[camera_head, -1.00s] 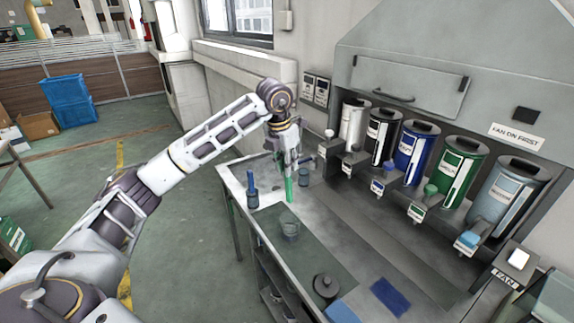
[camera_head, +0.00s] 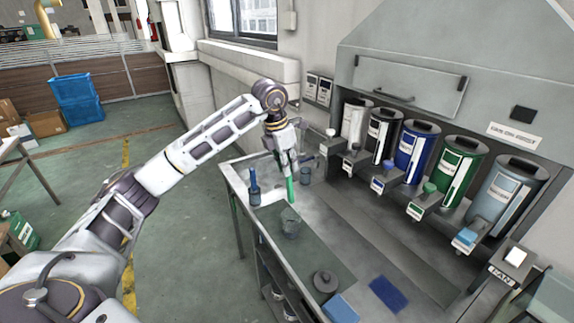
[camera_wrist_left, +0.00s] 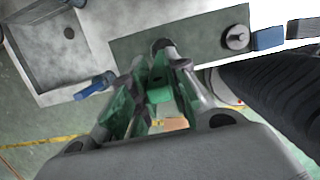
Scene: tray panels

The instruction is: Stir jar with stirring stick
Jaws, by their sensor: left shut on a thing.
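My left gripper (camera_head: 288,170) is shut on a green stirring stick (camera_head: 290,188) above the bench. I cannot tell whether the tip is inside the jar. The jar stands at the far end of a dark mat. In the left wrist view, the gripper's fingers (camera_wrist_left: 160,85) close around a green piece, with a dark round shape beyond that I cannot identify surely. My right gripper is out of view.
Several labelled dispensers (camera_head: 455,165) line the right.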

